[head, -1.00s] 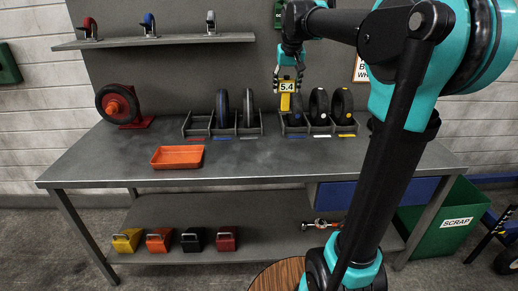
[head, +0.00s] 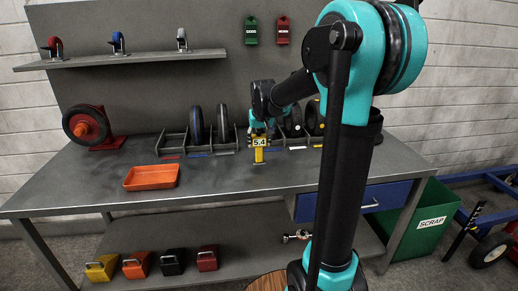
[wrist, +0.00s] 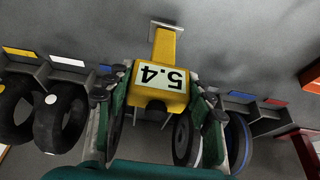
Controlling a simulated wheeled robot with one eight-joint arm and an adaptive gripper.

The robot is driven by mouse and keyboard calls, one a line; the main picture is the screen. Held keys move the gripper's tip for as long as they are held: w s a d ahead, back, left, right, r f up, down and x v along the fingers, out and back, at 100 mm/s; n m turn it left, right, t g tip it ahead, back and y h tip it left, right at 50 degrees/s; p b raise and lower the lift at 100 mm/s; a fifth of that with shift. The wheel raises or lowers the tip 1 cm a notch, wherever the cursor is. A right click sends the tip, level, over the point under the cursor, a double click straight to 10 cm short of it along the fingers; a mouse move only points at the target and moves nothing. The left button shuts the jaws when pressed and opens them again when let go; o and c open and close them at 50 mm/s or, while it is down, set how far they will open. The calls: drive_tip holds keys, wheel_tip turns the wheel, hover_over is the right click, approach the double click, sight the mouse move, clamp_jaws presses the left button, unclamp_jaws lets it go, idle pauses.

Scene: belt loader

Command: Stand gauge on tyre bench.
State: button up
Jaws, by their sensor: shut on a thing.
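My gripper (head: 259,132) is shut on the gauge's upper part from above. In the wrist view the gauge (wrist: 160,80) sits between my gripper's two fingers (wrist: 160,95), its foot plate reaching toward the grey bench surface. The tyre bench (head: 225,182) is a grey metal table, and the gauge is over its middle, in front of the tyre racks.
Tyre racks with upright tyres (head: 196,126) stand behind the gauge. An orange tray (head: 152,178) lies to the left, and a red-hubbed wheel (head: 85,125) stands at the back left. The bench top between tray and gauge is clear. A green scrap bin (head: 425,220) stands right of the bench.

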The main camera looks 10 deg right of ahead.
sight(259, 144)
drive_tip(key=shift+f, duration=1.6)
drive_tip(key=o, duration=1.3)
drive_tip(key=shift+f, duration=0.1)
drive_tip(key=v, duration=1.2)
drive_tip(key=s+d+f, duration=0.1)
drive_tip(key=s+f, duration=0.6)
drive_tip(key=s, duration=0.1)
drive_tip(key=s+d+f, duration=0.1)
drive_tip(key=s+f, duration=0.7)
drive_tip(key=s, duration=0.1)
drive_tip(key=s+d+f, duration=0.2)
drive_tip(key=s+f, duration=0.5)
drive_tip(key=s, duration=0.1)
drive_tip(key=shift+s+d+f, duration=0.1)
drive_tip(key=shift+s+f, duration=0.05)
drive_tip(key=shift+f, duration=0.2)
